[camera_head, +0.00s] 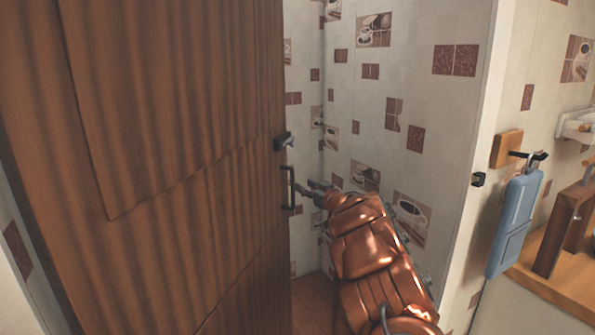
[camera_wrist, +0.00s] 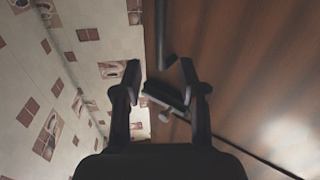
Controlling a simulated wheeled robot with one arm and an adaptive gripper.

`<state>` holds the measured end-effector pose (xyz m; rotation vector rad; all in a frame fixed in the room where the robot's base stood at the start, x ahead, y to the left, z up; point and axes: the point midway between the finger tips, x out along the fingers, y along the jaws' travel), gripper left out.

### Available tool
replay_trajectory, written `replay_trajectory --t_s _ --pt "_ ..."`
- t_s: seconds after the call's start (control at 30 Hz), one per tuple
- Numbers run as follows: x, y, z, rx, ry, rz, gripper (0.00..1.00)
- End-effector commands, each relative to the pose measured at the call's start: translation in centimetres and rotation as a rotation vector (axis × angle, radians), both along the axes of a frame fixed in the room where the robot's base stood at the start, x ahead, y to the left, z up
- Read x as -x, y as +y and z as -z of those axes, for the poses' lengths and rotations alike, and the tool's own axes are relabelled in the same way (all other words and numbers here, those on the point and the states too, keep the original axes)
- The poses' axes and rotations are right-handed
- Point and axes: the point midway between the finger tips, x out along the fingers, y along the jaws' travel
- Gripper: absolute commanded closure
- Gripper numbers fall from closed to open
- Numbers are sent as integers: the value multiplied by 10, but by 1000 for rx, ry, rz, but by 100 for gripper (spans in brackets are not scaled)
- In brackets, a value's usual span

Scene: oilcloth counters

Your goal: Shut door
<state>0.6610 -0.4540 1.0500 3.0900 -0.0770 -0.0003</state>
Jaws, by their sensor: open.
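A brown wooden door (camera_head: 170,170) fills the left of the head view and stands open, with tiled wall visible past its free edge. A black bar handle (camera_head: 291,187) sits near that edge, below a small dark latch (camera_head: 283,141). My gripper (camera_head: 316,188) is just right of the handle, with its fingers toward it. In the wrist view my gripper (camera_wrist: 160,76) is open, with the door (camera_wrist: 250,60) on the right. A dark bar, seemingly the handle (camera_wrist: 160,30), lies ahead between the fingertips. I cannot tell whether they touch it.
A tiled wall (camera_head: 400,90) stands behind my arm and ends in a pale edge on the right, with a small black catch (camera_head: 478,179). A blue board (camera_head: 515,222) hangs from a hook beyond it, above a wooden counter (camera_head: 560,290).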

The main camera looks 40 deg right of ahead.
Motion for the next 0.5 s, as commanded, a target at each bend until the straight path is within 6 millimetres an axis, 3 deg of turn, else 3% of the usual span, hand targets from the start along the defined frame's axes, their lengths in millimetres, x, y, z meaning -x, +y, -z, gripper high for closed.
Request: replay_trajectory --t_s 0.27,0.5 --pt "-10 1 0 -48 -4 -20 59" --pt "-31 0 -2 -48 -8 -19 59"
